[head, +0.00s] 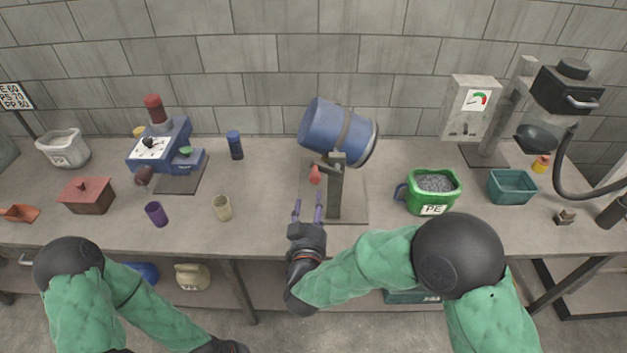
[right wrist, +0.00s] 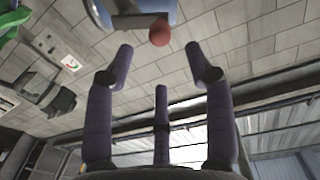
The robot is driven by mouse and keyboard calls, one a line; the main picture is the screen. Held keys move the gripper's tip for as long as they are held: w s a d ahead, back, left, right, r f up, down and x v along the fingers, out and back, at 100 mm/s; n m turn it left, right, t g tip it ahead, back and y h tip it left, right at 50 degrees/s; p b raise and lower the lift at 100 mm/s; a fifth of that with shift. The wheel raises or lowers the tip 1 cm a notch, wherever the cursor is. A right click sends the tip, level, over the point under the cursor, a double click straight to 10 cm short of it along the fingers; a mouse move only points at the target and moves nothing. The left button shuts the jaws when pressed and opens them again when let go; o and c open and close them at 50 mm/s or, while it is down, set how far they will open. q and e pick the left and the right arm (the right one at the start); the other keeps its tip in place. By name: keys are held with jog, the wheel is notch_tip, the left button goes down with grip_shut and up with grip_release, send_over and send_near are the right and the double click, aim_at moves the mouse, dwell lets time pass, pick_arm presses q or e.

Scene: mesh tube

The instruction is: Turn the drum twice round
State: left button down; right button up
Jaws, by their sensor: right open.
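The blue drum (head: 335,130) hangs tilted on a grey stand (head: 335,190) at the middle of the bench. A red crank knob (head: 315,174) sits at the stand's left side. My right gripper (head: 308,208) is open and empty, in front of and below the knob, apart from it. In the right wrist view the red knob (right wrist: 160,33) shows beyond the spread purple fingers (right wrist: 160,70), and part of the drum (right wrist: 110,10) shows at the top edge. My left arm is low at the left, and its gripper is out of the picture.
A green PE bucket of grey pellets (head: 434,184) and a teal bin (head: 512,187) stand right of the drum. A beige cup (head: 222,207), a purple cup (head: 156,213) and a blue machine (head: 160,148) stand left. The bench between cup and stand is clear.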

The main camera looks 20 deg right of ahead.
aim_at(315, 182)
pick_arm(q)
notch_tip(315, 182, up, 6)
jog(key=p, duration=0.5)
jog(key=shift+r, duration=0.2)
pick_arm(e)
jog(key=shift+y, duration=0.4)
jog(key=x, duration=1)
jog(key=shift+w+d+r, duration=0.2)
jog(key=shift+w+d, duration=0.05)
jog(key=shift+d, duration=0.15)
grip_shut()
